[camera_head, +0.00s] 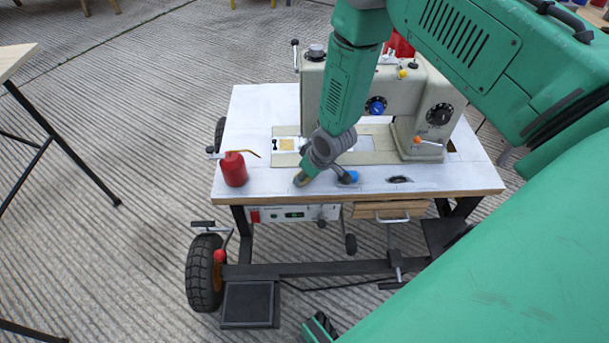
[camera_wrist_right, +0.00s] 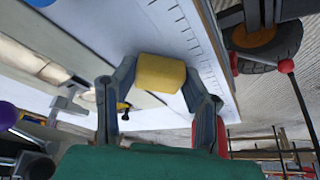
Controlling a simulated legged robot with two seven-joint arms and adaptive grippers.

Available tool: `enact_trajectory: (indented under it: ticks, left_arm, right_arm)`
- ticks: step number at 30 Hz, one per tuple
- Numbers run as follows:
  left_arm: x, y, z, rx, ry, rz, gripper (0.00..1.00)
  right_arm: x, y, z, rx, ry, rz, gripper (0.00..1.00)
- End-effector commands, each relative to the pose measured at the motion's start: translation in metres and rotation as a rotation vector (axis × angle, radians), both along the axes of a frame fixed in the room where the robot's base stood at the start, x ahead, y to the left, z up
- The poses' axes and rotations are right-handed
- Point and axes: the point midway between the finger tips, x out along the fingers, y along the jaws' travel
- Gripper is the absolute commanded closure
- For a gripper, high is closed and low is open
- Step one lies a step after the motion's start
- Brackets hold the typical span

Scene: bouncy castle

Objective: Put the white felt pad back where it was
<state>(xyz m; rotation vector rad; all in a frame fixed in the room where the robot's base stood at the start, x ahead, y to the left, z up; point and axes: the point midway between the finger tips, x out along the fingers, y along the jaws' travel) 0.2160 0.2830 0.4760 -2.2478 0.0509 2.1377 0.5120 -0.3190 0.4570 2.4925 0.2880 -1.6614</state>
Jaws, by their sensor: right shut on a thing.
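My right gripper (camera_head: 305,177) reaches down to the front of the white sewing table (camera_head: 260,108). In the right wrist view the right gripper (camera_wrist_right: 160,82) is shut on a yellow block (camera_wrist_right: 162,68), one finger on each side. The block is close over the white table top; I cannot tell whether it touches. A small yellowish square (camera_head: 287,145) lies in a pale patch on the machine's bed plate, left of the needle area. I cannot make out a white felt pad against the white top.
A red oil can (camera_head: 235,170) stands left of my gripper. A blue round thing (camera_head: 348,177) lies just right of it. The beige sewing machine (camera_head: 436,112) rises behind. The table's left back corner is clear.

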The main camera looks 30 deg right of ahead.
Motion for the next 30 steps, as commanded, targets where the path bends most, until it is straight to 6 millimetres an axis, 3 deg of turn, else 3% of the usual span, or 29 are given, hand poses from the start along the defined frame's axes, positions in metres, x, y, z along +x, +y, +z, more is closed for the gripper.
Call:
enact_trajectory:
  ticks: [1, 2, 14, 30]
  left_arm:
    - [0.000, 0.000, -0.001, 0.000, 0.000, -0.001, 1.00]
    - [0.000, 0.000, 0.000, 0.000, 0.000, -0.001, 1.00]
    - [0.000, 0.000, 0.003, 0.000, 0.000, 0.000, 1.00]
    - [0.000, 0.000, 0.041, 0.000, 0.000, -0.001, 1.00]
  right_arm:
    - [0.000, 0.000, -0.001, 0.000, 0.001, 0.000, 0.51]
    - [0.000, 0.001, -0.001, -0.001, 0.001, 0.000, 0.40]
    - [-0.001, 0.003, 0.007, -0.006, 0.000, 0.001, 0.40]
    - [-0.038, -0.006, 0.101, -0.005, 0.000, 0.000, 0.40]
